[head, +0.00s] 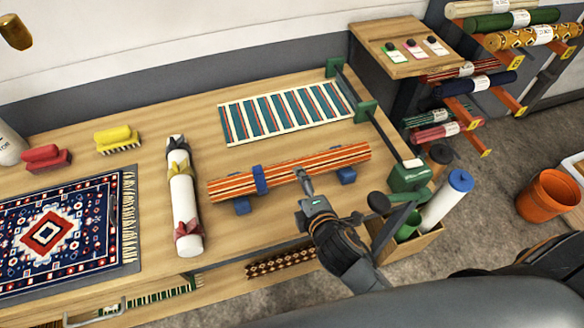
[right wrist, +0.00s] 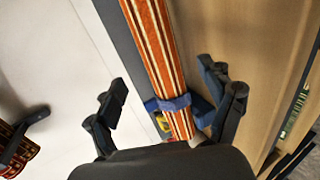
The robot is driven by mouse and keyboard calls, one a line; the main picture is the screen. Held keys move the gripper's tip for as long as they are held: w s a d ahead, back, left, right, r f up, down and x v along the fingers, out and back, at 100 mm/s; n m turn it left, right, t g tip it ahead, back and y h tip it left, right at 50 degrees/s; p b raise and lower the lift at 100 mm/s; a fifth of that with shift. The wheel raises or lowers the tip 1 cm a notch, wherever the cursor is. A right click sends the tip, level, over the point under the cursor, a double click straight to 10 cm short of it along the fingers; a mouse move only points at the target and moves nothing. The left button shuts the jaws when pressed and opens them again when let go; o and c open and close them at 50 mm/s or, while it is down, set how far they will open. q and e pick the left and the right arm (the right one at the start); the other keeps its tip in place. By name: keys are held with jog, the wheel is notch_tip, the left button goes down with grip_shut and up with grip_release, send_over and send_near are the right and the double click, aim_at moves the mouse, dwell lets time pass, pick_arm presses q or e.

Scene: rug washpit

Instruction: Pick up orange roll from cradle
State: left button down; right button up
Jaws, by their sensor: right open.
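My right gripper (head: 303,178) is at the roll's near side, right of the strap. In the right wrist view the roll (right wrist: 158,45) runs between the spread fingers of the open gripper (right wrist: 170,95), with space on both sides. My left gripper is not in view.
A white wrapped roll (head: 185,205) lies left of the cradle. A striped green mat (head: 285,113) lies behind it. A patterned rug (head: 60,232) and red and yellow brushes (head: 118,138) are further left. A green clamp (head: 409,176) stands at the bench's right edge.

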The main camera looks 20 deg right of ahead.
jog(key=x, duration=0.4)
jog(key=p+x, duration=0.1)
jog(key=x, duration=0.2)
jog(key=shift+w+d+p, duration=0.25)
jog(key=shift+w+p, duration=0.05)
jog(key=shift+p, duration=0.1)
jog(key=shift+w+f, duration=0.15)
jog(key=shift+w, duration=0.1)
jog(key=shift+c, duration=0.2)
jog(key=c, duration=1.4)
grip_shut()
